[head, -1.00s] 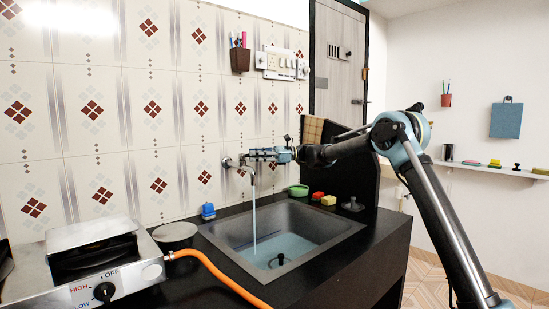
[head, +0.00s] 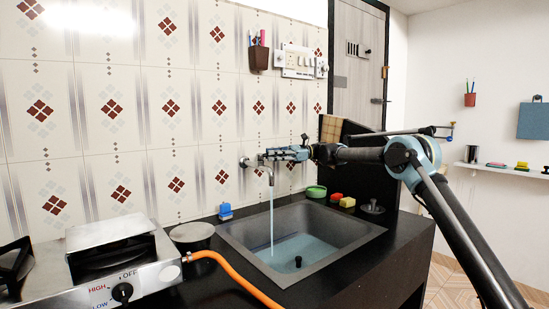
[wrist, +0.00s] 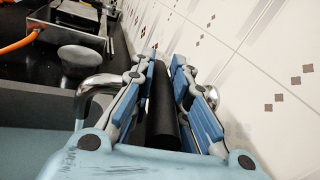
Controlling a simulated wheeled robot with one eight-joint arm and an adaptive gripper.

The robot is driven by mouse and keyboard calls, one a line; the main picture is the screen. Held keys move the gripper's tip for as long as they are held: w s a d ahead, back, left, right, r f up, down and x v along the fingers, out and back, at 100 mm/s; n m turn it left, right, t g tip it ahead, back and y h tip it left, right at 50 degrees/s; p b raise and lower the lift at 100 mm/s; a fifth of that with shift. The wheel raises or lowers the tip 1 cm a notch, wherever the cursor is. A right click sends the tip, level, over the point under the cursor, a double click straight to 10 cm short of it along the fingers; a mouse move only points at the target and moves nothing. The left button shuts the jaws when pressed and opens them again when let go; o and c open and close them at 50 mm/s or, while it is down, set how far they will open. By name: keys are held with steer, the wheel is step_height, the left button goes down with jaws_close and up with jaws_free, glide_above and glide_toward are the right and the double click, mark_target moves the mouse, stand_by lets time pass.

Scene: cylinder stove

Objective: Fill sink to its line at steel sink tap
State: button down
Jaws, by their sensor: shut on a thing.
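The steel sink (head: 345,232) is set in the black counter and holds a pool of bluish water. A thin stream falls into it from the steel tap (head: 269,174) on the tiled wall. A dark plug-like piece (head: 298,261) stands up in the sink's water. My gripper (head: 268,156) is at the tap, shut on its handle. In the wrist view a dark bar, seemingly the tap handle (wrist: 162,110), lies between the blue fingers, and the curved tap spout (wrist: 97,84) shows left of them. I cannot make out a fill line in the sink.
A gas stove (head: 130,262) with an orange hose (head: 235,275) stands left of the sink. A round grey lid (head: 192,232) and a blue item (head: 225,211) sit by the left rim.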

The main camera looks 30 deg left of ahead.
steer(key=shift+w+d+r, duration=0.1)
steer(key=shift+w+r, duration=0.05)
steer(key=shift+w, duration=0.25)
steer(key=c, duration=1.5)
jaws_free()
steer(key=shift+s, duration=0.15)
steer(key=v, duration=1.2)
steer(key=shift+d+f, duration=0.1)
steer(key=shift+f, duration=0.1)
